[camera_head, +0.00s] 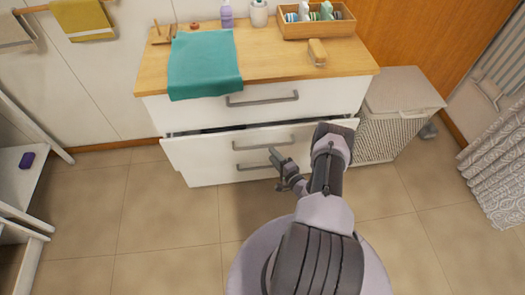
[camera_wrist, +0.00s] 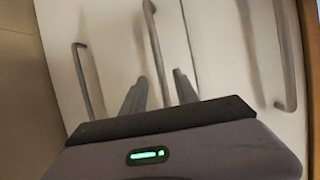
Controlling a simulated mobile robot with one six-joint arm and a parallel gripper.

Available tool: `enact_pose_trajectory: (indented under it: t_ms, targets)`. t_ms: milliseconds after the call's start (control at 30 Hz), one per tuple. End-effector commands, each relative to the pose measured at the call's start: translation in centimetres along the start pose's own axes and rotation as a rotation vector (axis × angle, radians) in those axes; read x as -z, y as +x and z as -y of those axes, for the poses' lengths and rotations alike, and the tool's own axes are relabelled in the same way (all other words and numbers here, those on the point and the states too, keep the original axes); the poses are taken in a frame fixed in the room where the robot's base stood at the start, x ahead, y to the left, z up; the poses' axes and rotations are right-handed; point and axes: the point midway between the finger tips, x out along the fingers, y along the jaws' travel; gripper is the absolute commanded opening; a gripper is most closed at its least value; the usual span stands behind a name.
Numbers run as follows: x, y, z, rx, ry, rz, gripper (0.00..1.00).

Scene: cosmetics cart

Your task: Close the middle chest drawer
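The white chest (camera_head: 330,95) has a wooden top and stands against the wall. Its middle drawer (camera_head: 200,155) is pulled partly out, with a dark gap along its top edge. The middle handle (camera_head: 263,143) is a grey bar. My gripper (camera_head: 274,155) is low in front of the drawer fronts, close to the middle and bottom handles. In the wrist view my gripper (camera_wrist: 161,76) has its two fingers apart. The middle handle (camera_wrist: 155,45) runs between them in the picture; I cannot tell whether they touch it.
The top drawer handle (camera_head: 262,99) and bottom handle (camera_head: 255,168) are nearby. A teal towel (camera_head: 204,65) hangs over the top's front edge. A wicker hamper (camera_head: 398,105) stands right of the chest. The tiled floor (camera_head: 160,215) at front left is clear.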

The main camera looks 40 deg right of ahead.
Motion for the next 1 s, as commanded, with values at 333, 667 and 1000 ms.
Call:
enact_pose_trajectory:
  t_ms: [333,667,1000]
  targets:
    - [0.0,6.8,-0.2,0.001,-0.002,0.000,0.36]
    - [0.0,7.4,0.1,0.001,0.001,-0.002,0.36]
    - [0.0,7.4,0.1,0.001,0.001,-0.002,0.00]
